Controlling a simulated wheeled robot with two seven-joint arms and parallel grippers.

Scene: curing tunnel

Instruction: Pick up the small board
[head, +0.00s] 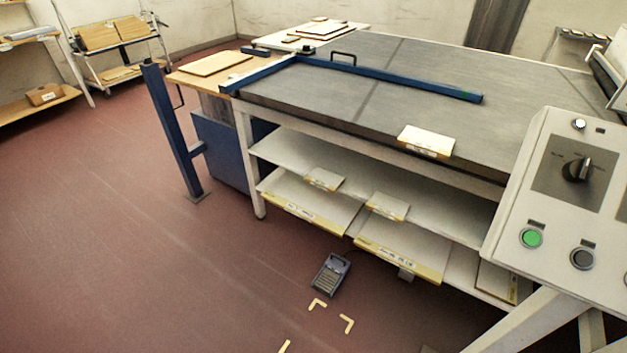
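A small pale board (428,138) with a yellowish front edge lies flat on the grey table top (300,85), close to its front edge. Two other small boards lie below the table: one (324,178) at the left of the shelf area and one (388,205) to its right. Larger boards (310,208) and (402,252) with yellow, labelled edges are on the lower shelf. I cannot tell which small board the task means. Neither of my grippers shows in the head view.
A control panel (552,215) with a green button and a knob stands at the right. A blue bar (390,78) crosses the table top, and a blue post (172,130) stands at its left. A foot pedal (330,274) lies on the red floor, which is open at the left.

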